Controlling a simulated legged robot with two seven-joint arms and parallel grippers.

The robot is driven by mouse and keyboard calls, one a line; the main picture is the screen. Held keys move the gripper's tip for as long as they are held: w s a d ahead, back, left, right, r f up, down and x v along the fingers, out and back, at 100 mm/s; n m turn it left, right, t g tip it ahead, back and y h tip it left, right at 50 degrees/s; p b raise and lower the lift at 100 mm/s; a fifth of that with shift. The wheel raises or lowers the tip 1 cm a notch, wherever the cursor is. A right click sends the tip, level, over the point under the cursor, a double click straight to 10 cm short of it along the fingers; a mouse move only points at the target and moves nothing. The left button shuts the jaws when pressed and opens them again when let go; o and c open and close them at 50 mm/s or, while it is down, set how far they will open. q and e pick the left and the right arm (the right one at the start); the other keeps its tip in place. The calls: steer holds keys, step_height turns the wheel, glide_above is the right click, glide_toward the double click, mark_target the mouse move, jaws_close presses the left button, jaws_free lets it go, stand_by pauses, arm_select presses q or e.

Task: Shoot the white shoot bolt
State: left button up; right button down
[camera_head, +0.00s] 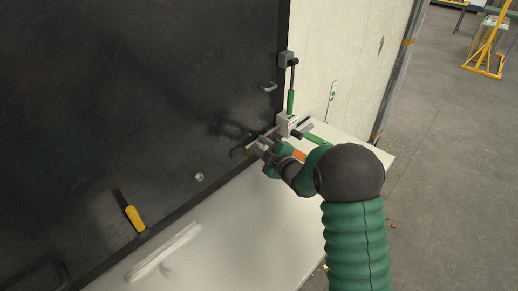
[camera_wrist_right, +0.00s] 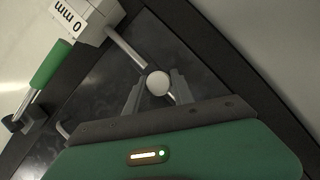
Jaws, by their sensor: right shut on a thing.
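The white shoot bolt shows in the right wrist view as a pale rod (camera_wrist_right: 124,45) with a round white knob (camera_wrist_right: 157,83) at its end. The rod runs into a white block (camera_wrist_right: 88,20) marked "0 mm". In the head view that block (camera_head: 287,124) sits at the dark panel's right edge. My right gripper (camera_head: 262,149) is beside the block in the head view. In the right wrist view its fingers (camera_wrist_right: 157,92) are closed on either side of the knob. The gripper and arm partly hide the bolt in the head view. My left gripper is not in view.
A green-handled rod (camera_head: 291,100) stands upright above the block, near a grey bracket (camera_head: 286,59). A yellow-handled tool (camera_head: 135,218) is on the dark panel (camera_head: 130,90) at lower left. A pale flat surface (camera_head: 235,245) extends below. Open floor (camera_head: 450,150) lies right.

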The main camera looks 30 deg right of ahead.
steer(key=c, duration=1.4)
jaws_free()
steer(key=shift+s+d+f, duration=0.1)
steer(key=shift+d+f, duration=0.15)
steer(key=shift+f, duration=0.1)
steer(key=shift+o, duration=1.4)
steer(key=shift+d, duration=0.1)
steer(key=shift+o, duration=0.2)
steer(key=shift+w+d+f, duration=0.1)
steer(key=shift+w+d, duration=0.2)
steer(key=v, duration=1.6)
steer(key=shift+s+d+p, duration=0.15)
steer(key=shift+s+p, duration=0.15)
